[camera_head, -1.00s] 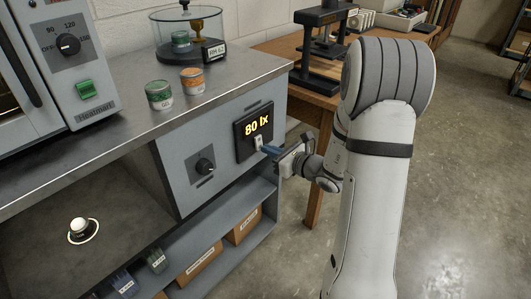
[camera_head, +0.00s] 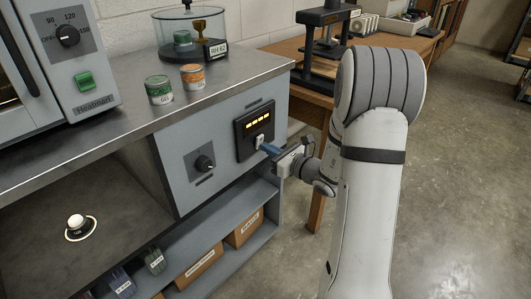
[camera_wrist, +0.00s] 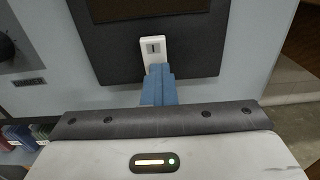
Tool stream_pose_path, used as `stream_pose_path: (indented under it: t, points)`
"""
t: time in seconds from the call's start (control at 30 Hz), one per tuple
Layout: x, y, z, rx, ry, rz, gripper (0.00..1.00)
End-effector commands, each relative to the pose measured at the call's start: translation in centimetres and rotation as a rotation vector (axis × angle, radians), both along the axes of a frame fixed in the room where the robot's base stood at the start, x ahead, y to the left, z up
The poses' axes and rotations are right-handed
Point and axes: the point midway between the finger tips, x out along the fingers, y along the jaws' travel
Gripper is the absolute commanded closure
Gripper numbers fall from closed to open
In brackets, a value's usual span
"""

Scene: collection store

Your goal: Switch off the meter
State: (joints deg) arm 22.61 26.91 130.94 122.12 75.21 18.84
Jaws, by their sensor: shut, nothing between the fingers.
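The meter (camera_head: 246,122) is a dark square panel on the grey front of the bench unit. Its display now shows a row of yellow dashes in the head view. Below the display is a small white switch (camera_wrist: 152,47), seen close in the wrist view on the meter's lower dark part (camera_wrist: 205,58). My gripper (camera_head: 264,147) is shut and empty. Its blue fingertips (camera_wrist: 158,72) are at the lower end of the white switch and hide that part. I cannot tell whether they touch it.
A dark knob (camera_head: 204,163) is on the panel left of the meter. Green (camera_head: 159,91) and orange (camera_head: 192,77) tins stand on the bench top above. A wooden table (camera_head: 310,92) is behind my arm. Open floor lies to the right.

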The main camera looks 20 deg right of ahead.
Motion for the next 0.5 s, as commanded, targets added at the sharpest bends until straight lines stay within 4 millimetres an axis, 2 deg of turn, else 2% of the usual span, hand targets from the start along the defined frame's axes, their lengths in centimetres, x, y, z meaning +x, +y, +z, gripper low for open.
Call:
stream_pose_path:
  t: [0.03,0.23,0.37,0.5]
  points:
    - [0.1,0.7,0.3,-0.001,-0.007,0.019,1.0]
    - [-0.5,0.0,0.1,0.0,-0.007,0.017,1.0]
    - [-1.8,-1.4,-0.3,0.002,-0.005,0.008,1.0]
    - [-4.4,-3.6,-0.5,0.006,0.0,-0.001,1.0]
